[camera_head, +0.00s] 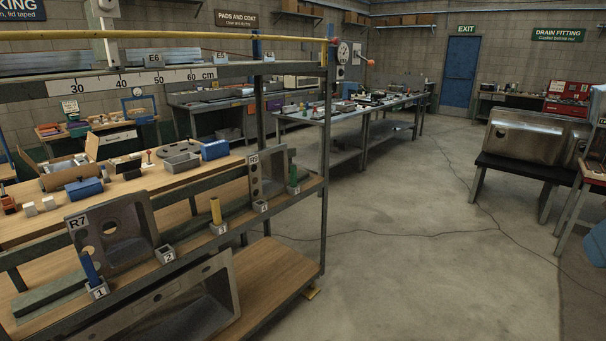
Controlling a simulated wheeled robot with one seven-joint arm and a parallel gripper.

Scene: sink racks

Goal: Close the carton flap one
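A cardboard carton (62,178) appears to stand on the wooden bench top at the left, behind the rack's front rail. It looks open. One tan flap (91,147) stands up at its right side, and another flap (27,161) seems to stick out at its left. The carton is small in view and partly covered by things in front of it. I cannot tell which flap is flap one. My gripper is not in view.
A steel rack (327,170) with a ruler rail fills the left. Sink R7 (112,232) and numbered pegs line its lower rail. A blue block (84,189) lies before the carton. A grey tray (181,162) is to the right. The concrete floor (410,240) is mostly clear.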

